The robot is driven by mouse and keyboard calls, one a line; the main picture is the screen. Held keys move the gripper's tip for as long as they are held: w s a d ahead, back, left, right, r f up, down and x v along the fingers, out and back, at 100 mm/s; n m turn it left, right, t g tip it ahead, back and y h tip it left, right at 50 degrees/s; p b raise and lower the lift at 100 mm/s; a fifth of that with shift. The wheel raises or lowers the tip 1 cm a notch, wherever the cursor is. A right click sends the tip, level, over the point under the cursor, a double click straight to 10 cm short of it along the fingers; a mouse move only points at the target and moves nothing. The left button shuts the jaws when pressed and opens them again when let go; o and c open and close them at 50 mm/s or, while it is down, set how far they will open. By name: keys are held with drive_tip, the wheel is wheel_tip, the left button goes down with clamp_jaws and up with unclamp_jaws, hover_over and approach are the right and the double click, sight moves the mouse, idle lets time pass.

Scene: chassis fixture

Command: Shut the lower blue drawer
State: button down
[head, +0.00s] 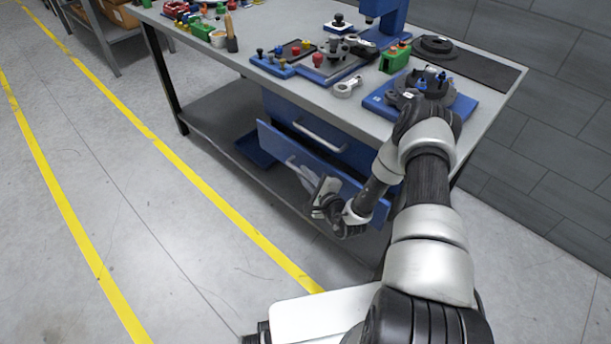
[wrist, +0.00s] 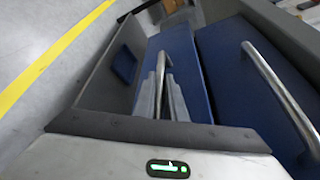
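The lower blue drawer (head: 276,139) stands pulled out under the workbench, its front ahead of the upper blue drawer (head: 288,111). In the wrist view the lower drawer's front (wrist: 183,62) is left of the upper drawer's front (wrist: 225,65). My gripper (head: 302,172) is at the lower drawer's handle (head: 291,160). In the wrist view my gripper's fingers (wrist: 161,92) are close together, one on each side of the handle bar (wrist: 161,66), and appear shut on it. The fingers hide part of the handle. The upper drawer's handle (wrist: 277,92) is free.
The workbench top (head: 225,62) holds tools, colored parts and a blue fixture plate (head: 378,103). A low grey shelf (head: 215,112) lies underneath, with a blue bin (head: 252,150) beside the drawers. The floor left of the bench, with yellow lines (head: 165,150), is clear.

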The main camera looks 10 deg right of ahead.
sight(316, 168)
drive_tip(key=shift+w+d+b, duration=0.35)
drive_tip(key=shift+w+d, duration=0.3)
drive_tip(key=shift+d, duration=0.25)
drive_tip(key=shift+w+d+b, duration=0.3)
drive_tip(key=shift+w+d, duration=0.3)
drive_tip(key=shift+d, duration=0.25)
drive_tip(key=shift+w+d+r, duration=0.1)
drive_tip(key=shift+d, duration=0.05)
drive_tip(key=c, duration=2.1)
unclamp_jaws()
drive_tip(key=shift+d, duration=0.1)
drive_tip(key=p+v, duration=0.1)
drive_tip(key=v, duration=0.4)
drive_tip(key=p+v, duration=0.1)
drive_tip(key=v, duration=0.5)
drive_tip(key=p+v, duration=0.1)
drive_tip(key=v, duration=0.5)
drive_tip(key=shift+s+r, duration=0.1)
drive_tip(key=shift+s, duration=0.2)
